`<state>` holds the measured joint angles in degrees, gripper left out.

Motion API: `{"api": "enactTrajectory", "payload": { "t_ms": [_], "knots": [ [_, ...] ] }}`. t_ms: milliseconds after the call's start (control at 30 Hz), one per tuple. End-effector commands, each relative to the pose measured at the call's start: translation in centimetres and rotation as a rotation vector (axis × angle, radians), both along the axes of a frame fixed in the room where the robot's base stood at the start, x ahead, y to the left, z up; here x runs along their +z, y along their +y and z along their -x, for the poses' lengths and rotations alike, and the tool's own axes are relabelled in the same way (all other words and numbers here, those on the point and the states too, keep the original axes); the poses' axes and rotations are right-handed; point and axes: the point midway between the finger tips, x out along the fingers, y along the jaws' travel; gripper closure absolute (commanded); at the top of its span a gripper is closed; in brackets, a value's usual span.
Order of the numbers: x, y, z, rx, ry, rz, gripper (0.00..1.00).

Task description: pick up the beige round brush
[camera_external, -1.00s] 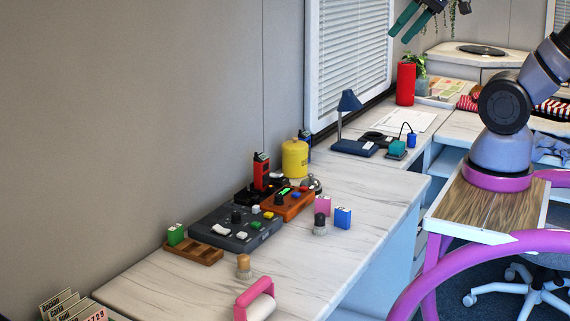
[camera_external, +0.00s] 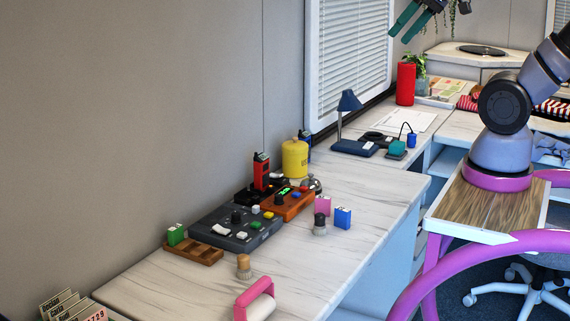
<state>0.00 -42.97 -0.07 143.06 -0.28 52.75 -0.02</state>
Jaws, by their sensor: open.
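A small round brush with a beige top and pale bristles (camera_external: 244,266) stands upright on the near part of the marble-patterned desk (camera_external: 200,285). A similar round brush with a dark top (camera_external: 320,224) stands farther right on the same desk. The upper part of the gripper is cut off by the frame.
A brown wooden tray (camera_external: 194,252), a dark control box (camera_external: 235,230), an orange device (camera_external: 287,205), and pink (camera_external: 323,205) and blue (camera_external: 343,217) blocks stand around. A yellow canister (camera_external: 295,158) and blue lamp (camera_external: 349,103) stand farther back.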

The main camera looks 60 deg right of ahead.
Motion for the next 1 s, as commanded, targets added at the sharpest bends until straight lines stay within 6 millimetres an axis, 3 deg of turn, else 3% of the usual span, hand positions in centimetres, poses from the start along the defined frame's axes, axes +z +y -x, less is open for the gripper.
{"api": "enactTrajectory", "payload": {
  "t_ms": [167,233,533,633,767,1000],
  "knots": [
    [0.0,0.0,0.0,0.000,0.000,0.000,0.40],
    [0.0,0.0,0.0,0.000,0.000,0.000,0.26],
    [0.0,0.0,-0.1,0.001,0.000,0.002,0.26],
    [-0.4,-0.2,-1.2,0.008,-0.001,0.027,0.26],
    [-1.9,-0.8,-4.9,0.045,-0.010,0.112,0.26],
    [-7.2,-1.1,-14.4,0.198,-0.060,0.312,0.26]
  ]
}}
